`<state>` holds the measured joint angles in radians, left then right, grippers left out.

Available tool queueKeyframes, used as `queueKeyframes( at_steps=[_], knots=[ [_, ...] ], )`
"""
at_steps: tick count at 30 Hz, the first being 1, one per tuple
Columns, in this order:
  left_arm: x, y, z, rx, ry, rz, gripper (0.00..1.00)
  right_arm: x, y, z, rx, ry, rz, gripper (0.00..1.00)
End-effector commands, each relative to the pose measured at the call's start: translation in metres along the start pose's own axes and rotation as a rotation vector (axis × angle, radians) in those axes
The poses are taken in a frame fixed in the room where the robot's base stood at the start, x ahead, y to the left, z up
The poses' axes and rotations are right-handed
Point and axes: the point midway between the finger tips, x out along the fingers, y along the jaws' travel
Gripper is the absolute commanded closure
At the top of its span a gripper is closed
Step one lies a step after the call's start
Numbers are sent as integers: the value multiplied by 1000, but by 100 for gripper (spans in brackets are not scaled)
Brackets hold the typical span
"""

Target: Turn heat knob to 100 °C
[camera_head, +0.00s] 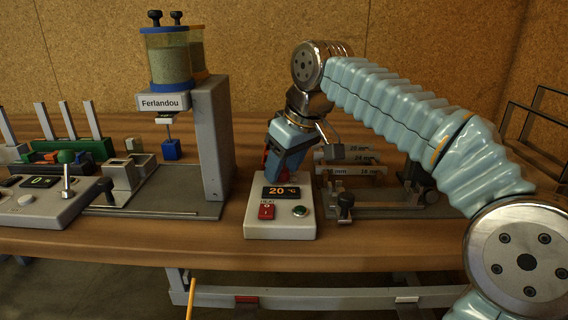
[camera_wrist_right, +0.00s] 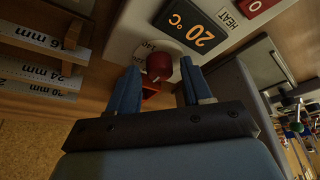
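The heat control box (camera_head: 257,222) is a pale box on the table. Its display (camera_head: 281,192) reads 20 °C. The red heat knob (camera_wrist_right: 159,66) shows in the right wrist view, on the panel beside the display (camera_wrist_right: 190,27), with scale numbers partly visible around it. My right gripper (camera_head: 272,176) points down over the far end of the box and hides the knob in the head view. In the wrist view, the right gripper (camera_wrist_right: 160,75) is open. The knob appears between its fingertips, with a gap on each side. The left gripper is not in view.
A red HEAT switch (camera_head: 266,212) and a green button (camera_head: 299,211) sit on the box's near end. Left stands a grey dispenser column (camera_head: 210,135) labelled Ferlandou. Right is a rack with millimetre labels (camera_head: 352,171). The table front (camera_head: 400,255) is clear.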

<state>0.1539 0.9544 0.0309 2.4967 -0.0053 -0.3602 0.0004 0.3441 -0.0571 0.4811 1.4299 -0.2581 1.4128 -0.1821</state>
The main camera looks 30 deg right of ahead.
Motion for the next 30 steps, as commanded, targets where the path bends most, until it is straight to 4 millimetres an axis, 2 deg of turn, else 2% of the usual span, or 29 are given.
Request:
queueKeyframes(
  at_steps=[9,13,19,24,30],
  knots=[
    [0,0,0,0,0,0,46,-1,0,0,1,0,0,45],
    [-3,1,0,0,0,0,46,-13,0,-1,0,3,1,45],
    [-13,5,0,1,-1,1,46,-59,-1,-2,-1,6,0,45],
    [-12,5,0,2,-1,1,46,-98,0,-2,-1,5,0,45],
    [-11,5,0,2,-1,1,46,-129,-1,-1,-3,2,-1,45]
  ],
)
